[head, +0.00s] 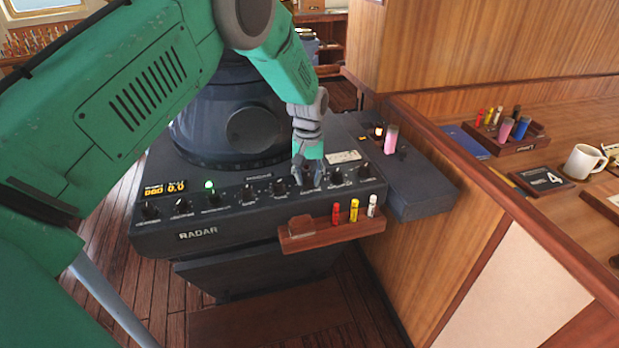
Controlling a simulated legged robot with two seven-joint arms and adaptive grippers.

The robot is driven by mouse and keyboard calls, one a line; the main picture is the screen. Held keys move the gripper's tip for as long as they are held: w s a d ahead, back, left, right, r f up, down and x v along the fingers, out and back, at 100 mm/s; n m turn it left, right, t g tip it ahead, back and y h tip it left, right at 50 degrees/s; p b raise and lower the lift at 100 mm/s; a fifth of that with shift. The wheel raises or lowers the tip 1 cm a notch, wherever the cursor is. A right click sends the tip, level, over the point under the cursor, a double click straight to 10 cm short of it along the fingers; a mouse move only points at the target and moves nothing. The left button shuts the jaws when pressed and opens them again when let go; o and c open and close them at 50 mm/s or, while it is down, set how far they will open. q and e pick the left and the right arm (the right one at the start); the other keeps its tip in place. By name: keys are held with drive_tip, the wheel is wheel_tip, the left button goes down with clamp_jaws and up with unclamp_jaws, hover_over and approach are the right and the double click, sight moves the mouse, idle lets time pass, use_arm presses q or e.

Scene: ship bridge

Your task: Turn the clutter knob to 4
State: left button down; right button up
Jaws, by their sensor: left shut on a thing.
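The radar console (225,222) has a row of black knobs along its sloped front panel. My left arm reaches over the console from the left. My left gripper (308,184) points down at the right part of the row and is shut on a knob there. The fingers hide most of that knob, so its pointer does not show. The labels are too small to read, so I cannot tell by label which one is the clutter knob. A plaque (541,181) on the desk at the right shows a 4. My right gripper is not in view.
A small wooden shelf (300,240) with red, yellow and white marker-like items juts out below the held knob. Other knobs (337,176) sit close on both sides. A pink cylinder (391,139) stands on the console's right side. A white mug (581,162) is on the desk.

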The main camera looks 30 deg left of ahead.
sight(309, 175)
use_arm(q)
drive_tip(key=shift+w+a+r, duration=0.15)
drive_tip(key=shift+w+r, duration=0.05)
drive_tip(key=shift+w, duration=0.05)
drive_tip(key=c, duration=1.5)
unclamp_jaws()
drive_tip(key=shift+o, duration=1.2)
drive_tip(key=shift+w+f, duration=0.1)
drive_tip(key=shift+f, duration=0.15)
drive_tip(key=shift+a, duration=0.1)
wheel_tip(309, 175, up, 12)
drive_tip(key=shift+f, duration=0.1)
